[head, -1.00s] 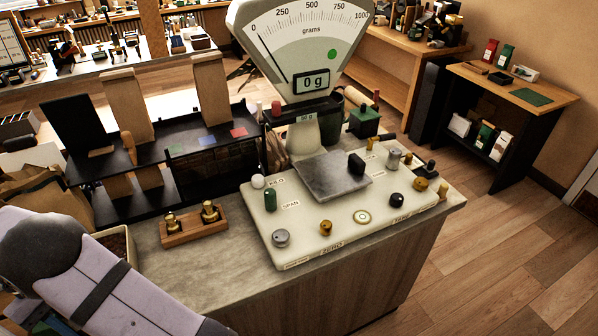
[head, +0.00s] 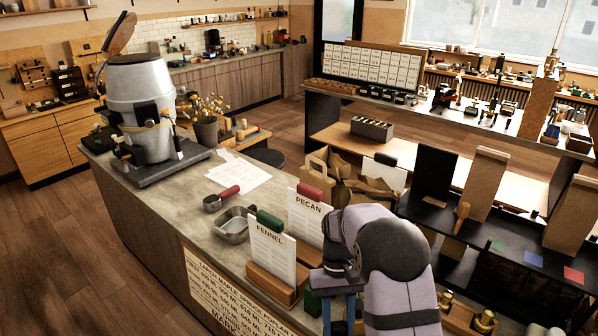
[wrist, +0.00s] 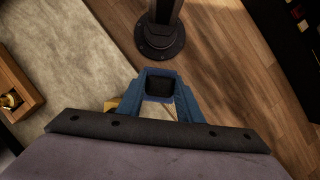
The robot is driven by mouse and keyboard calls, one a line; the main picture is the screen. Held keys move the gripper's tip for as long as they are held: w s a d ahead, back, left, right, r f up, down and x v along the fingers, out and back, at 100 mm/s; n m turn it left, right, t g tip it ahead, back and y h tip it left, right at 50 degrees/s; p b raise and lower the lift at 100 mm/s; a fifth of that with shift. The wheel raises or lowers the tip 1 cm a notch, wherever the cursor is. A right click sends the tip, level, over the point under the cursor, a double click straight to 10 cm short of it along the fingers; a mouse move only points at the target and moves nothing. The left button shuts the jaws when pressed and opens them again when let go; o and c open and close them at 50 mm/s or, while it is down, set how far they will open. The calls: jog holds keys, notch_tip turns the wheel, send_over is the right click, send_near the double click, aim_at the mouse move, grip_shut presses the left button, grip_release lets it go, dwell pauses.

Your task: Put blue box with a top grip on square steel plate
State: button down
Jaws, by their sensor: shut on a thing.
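My gripper (head: 337,308) is low in the head view, with blue fingers pointing down beside the counter's front edge. In the wrist view my gripper (wrist: 160,92) is shut on a dark, square-looking thing (wrist: 160,86) between its blue fingers. The square steel plate is in neither view now. No other blue box with a grip shows clearly.
The counter holds a FENNEL card (head: 272,252), a PECAN card (head: 306,218), a metal scoop pan (head: 233,226) and a grey canister (head: 148,105). A wooden block with brass weights (head: 470,318) lies right of my arm. Wooden floor (wrist: 235,70) lies beyond the counter edge.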

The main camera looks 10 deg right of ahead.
jog(key=shift+s+r+p, duration=0.25)
jog(key=shift+s+p, duration=0.1)
jog(key=shift+s, duration=0.05)
jog(key=d+r+n+h+b, duration=0.1)
jog(key=d+r+n, duration=0.25)
jog(key=d, duration=1.55)
jog(key=d+r+n+h+b, duration=0.1)
jog(key=d+r+n+b, duration=0.3)
jog(key=d, duration=1.5)
jog(key=s+d+r+n+t+h+p, duration=0.1)
jog(key=s+d+r+n+p, duration=0.2)
jog(key=s+d, duration=1.05)
jog(key=s+d+r+n+t+h+p, duration=0.1)
jog(key=s+d+r+n+t, duration=0.3)
jog(key=s+d, duration=0.95)
notch_tip(320, 180, down, 9)
jog(key=s+a+g+p, duration=0.1)
jog(key=g, duration=0.1)
jog(key=shift+s+m+p, duration=0.35)
jog(key=shift+m+p, duration=0.05)
jog(key=shift+m, duration=0.05)
